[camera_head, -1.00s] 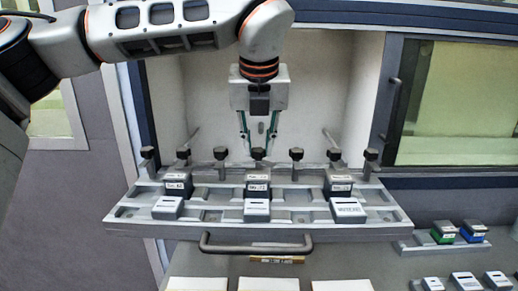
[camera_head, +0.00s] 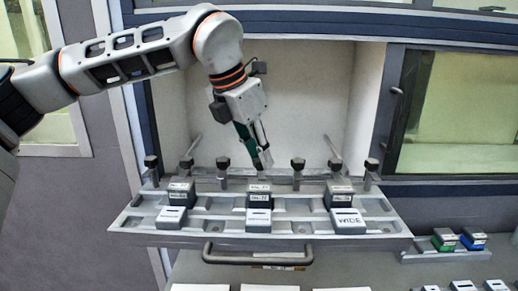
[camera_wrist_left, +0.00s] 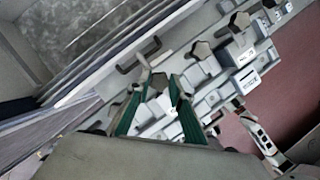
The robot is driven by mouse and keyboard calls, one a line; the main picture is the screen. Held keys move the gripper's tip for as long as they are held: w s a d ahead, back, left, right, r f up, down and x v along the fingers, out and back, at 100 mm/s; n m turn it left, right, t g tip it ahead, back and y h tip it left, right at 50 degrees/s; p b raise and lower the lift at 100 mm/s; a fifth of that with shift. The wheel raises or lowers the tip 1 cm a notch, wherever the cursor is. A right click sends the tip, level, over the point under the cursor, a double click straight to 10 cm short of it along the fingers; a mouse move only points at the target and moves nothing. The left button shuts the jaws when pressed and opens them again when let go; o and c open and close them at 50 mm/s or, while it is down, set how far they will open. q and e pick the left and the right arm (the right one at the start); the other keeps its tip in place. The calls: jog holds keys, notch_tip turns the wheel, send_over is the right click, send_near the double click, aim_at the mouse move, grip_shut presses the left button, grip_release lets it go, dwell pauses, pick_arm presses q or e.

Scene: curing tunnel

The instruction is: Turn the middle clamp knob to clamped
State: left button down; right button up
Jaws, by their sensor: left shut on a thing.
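My left gripper (camera_head: 262,164) reaches down from the left arm to the middle of the row of clamp knobs. It is tilted and twisted, and its green-sided fingers hide the middle clamp knob in the head view. In the left wrist view the middle clamp knob (camera_wrist_left: 158,82), dark and many-sided, sits between the two fingertips, and my left gripper (camera_wrist_left: 158,98) is shut on it. The knob's exact turn angle is not readable. The knob row stands along the back of a grey tray (camera_head: 130,226). My right gripper is not in view.
Other dark knobs flank the middle one, including one on the left (camera_head: 223,163) and one on the right (camera_head: 297,163). Labelled blocks, such as the one marked WIDE (camera_head: 347,218), sit on the tray. A bar handle (camera_head: 257,258) is at the front. The recess behind is empty.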

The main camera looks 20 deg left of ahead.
pick_arm(q)
jog(key=shift+m+h+p, duration=0.3)
jog(key=shift+m+p, duration=0.05)
jog(key=shift+m, duration=0.45)
jog(key=c, duration=1.8)
grip_release()
jog(key=v, duration=1.2)
jog(key=shift+w+a+r, duration=0.1)
jog(key=shift+w, duration=0.05)
